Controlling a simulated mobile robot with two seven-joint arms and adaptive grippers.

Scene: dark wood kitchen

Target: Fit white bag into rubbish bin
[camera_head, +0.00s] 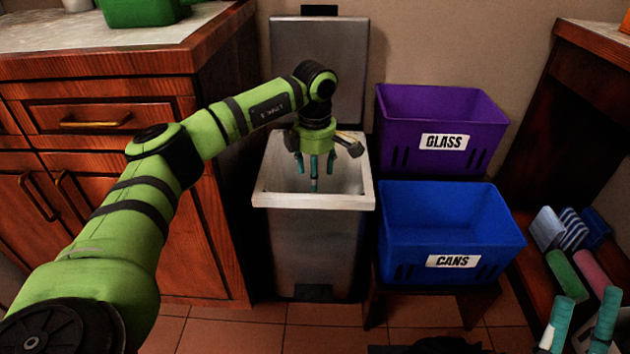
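The metal rubbish bin (315,250) stands upright in the middle, its grey lid (320,60) raised against the wall. A pale white lining or rim (290,200) shows around and inside its mouth; I cannot tell whether this is the white bag. No separate white bag is visible. My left gripper (315,168) points down over the bin's mouth, its teal fingertips apart and nothing seen between them. It hides part of the bin's back rim. My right gripper (582,322) is at the bottom right, its teal fingertips apart and empty, away from the bin.
A purple GLASS crate (485,150) and a blue CANS crate (400,255) stand right of the bin. A wooden counter with drawers (75,118) is close on the left. Sponges and cloths (562,228) lie on a shelf at the right. Tiled floor (230,330) shows in front.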

